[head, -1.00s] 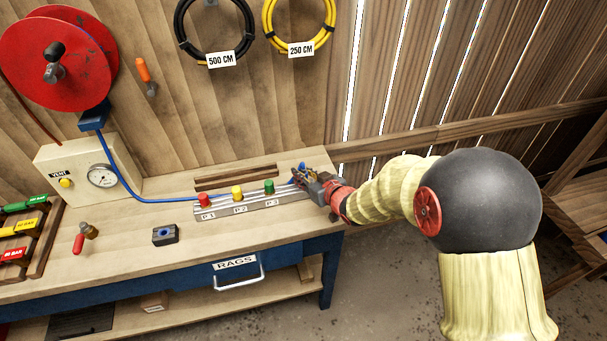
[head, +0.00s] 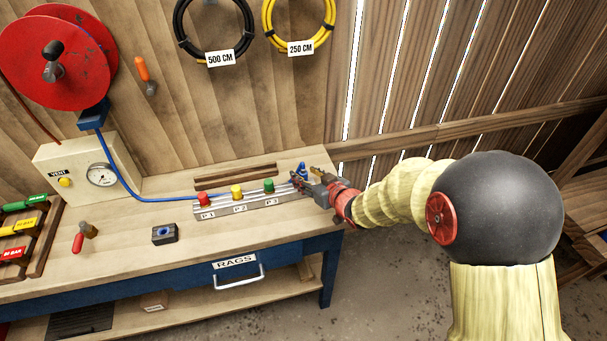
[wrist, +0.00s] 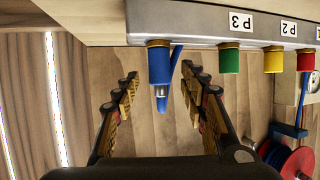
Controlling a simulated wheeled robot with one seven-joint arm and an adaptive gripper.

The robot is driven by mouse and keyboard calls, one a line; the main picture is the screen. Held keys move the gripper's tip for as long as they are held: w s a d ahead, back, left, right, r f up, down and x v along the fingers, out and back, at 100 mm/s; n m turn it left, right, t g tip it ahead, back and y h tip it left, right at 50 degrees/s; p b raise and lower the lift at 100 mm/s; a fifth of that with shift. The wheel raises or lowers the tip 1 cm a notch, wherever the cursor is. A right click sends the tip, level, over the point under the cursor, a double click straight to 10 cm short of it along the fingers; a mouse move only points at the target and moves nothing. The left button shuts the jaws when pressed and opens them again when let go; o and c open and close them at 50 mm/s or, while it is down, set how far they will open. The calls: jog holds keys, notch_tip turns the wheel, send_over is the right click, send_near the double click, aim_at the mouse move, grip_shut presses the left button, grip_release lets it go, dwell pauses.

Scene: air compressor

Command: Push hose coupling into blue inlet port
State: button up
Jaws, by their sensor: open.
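The grey manifold (head: 250,205) lies on the bench with red, yellow and green fittings. At its right end is a blue fitting (head: 303,169), taken as the blue inlet port. In the wrist view it is a blue body (wrist: 159,64) with a brass ring, and a narrower blue piece with a silver tip (wrist: 161,92) projects from it. I cannot tell whether this piece is the coupling, or how deep it sits. The blue hose (head: 150,200) runs behind the manifold. My gripper (head: 308,176) is open, its fingers apart on either side of the blue fitting, not touching it.
A gauge box (head: 85,168) stands at the bench's left. A dark block with a blue ring (head: 165,234) and a red-handled tool (head: 80,238) lie in front. The bench's right edge is just below my gripper, with open floor beyond.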

jog(key=v, duration=1)
jog(key=shift+f, duration=0.1)
